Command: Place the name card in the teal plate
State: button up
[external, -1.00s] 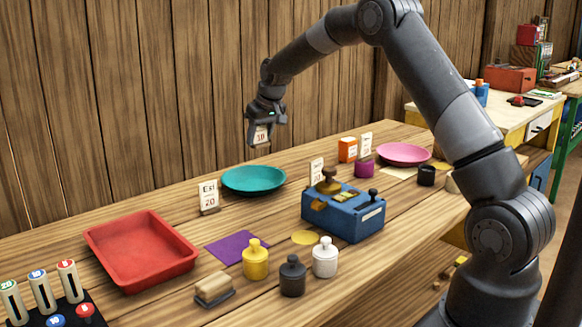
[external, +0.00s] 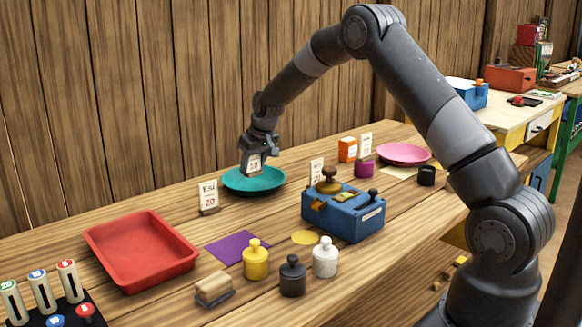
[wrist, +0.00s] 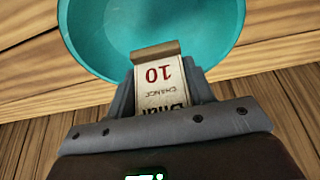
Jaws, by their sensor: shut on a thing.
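The teal plate (external: 272,183) lies on the table near the wooden wall. My gripper (external: 254,160) is shut on a white name card (external: 253,165) and holds it upright at the plate. In the external view the card's lower end reaches the plate's left inner part; I cannot tell whether it touches. In the wrist view the card (wrist: 160,84) sits between the fingers (wrist: 165,90), with a red "10" and part of a name showing upside down. The teal plate (wrist: 205,35) fills the area beyond it.
Another name card marked "Esi" (external: 208,196) stands just left of the plate. A third card (external: 317,172) stands by the blue balance box (external: 345,222). A red tray (external: 140,262), a purple mat (external: 237,246), several weights and a pink plate (external: 404,153) are around.

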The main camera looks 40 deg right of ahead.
jog(key=shift+f, duration=1.35)
jog(key=o, duration=1)
jog(key=shift+o, duration=0.2)
jog(key=shift+r, duration=0.1)
notch_tip(320, 180, up, 7)
jog(key=shift+f, duration=0.1)
